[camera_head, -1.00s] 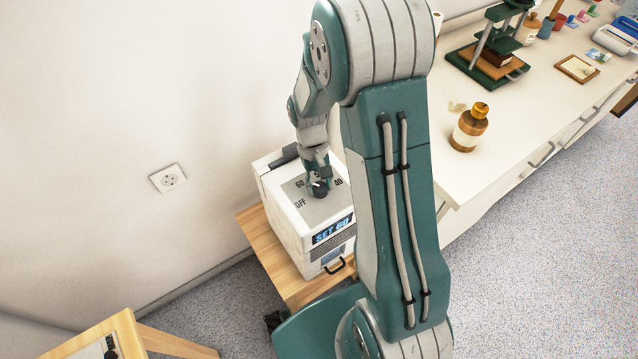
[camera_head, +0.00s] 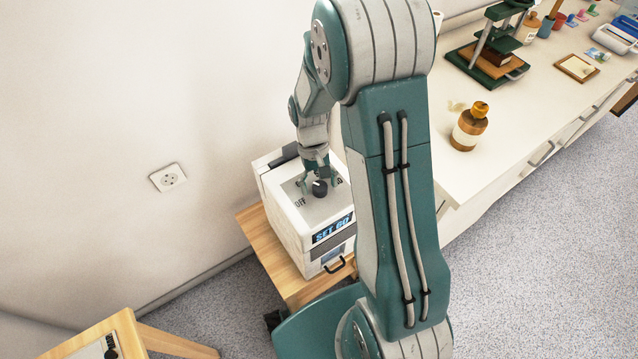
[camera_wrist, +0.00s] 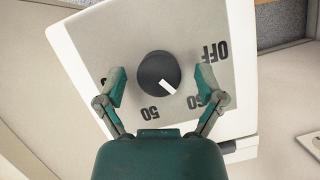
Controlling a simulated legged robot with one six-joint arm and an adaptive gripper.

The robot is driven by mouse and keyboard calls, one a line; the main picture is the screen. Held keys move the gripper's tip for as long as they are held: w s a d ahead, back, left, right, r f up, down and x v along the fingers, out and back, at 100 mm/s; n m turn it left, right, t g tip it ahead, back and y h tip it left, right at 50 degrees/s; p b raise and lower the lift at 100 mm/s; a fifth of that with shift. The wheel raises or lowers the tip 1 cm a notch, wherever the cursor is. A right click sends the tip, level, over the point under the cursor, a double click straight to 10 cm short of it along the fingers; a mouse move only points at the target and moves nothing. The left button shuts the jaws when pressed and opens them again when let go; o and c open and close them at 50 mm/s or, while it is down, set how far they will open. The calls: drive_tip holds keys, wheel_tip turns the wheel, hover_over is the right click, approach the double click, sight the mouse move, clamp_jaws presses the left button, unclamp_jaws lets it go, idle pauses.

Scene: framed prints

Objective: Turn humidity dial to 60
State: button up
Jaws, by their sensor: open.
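The humidity dial (camera_head: 320,189) is a round black knob on the grey top panel of a white box (camera_head: 290,226). In the wrist view the dial (camera_wrist: 158,74) has a white pointer aimed down and right, between the upside-down "50" and "60" labels. The display (camera_head: 332,229) on the box front reads "SET 60". My gripper (camera_wrist: 163,84) is open, its green fingers apart on either side of the dial with gaps to it. In the head view my gripper (camera_head: 319,183) is just above the panel and hides some labels.
The box stands on a small wooden stand (camera_head: 262,246) near the wall. A white counter (camera_head: 430,165) on the right holds a brown bottle (camera_head: 470,127) and a green press (camera_head: 490,50). A wall socket (camera_head: 168,177) is at left.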

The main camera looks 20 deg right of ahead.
drive_tip(key=v, duration=1.2)
drive_tip(key=shift+a, duration=0.1)
drive_tip(key=s+a+r+t, duration=0.3)
drive_tip(key=s+r+t, duration=0.7)
drive_tip(key=s+r, duration=0.5)
drive_tip(key=shift+s+n, duration=0.4)
drive_tip(key=shift+s, duration=0.95)
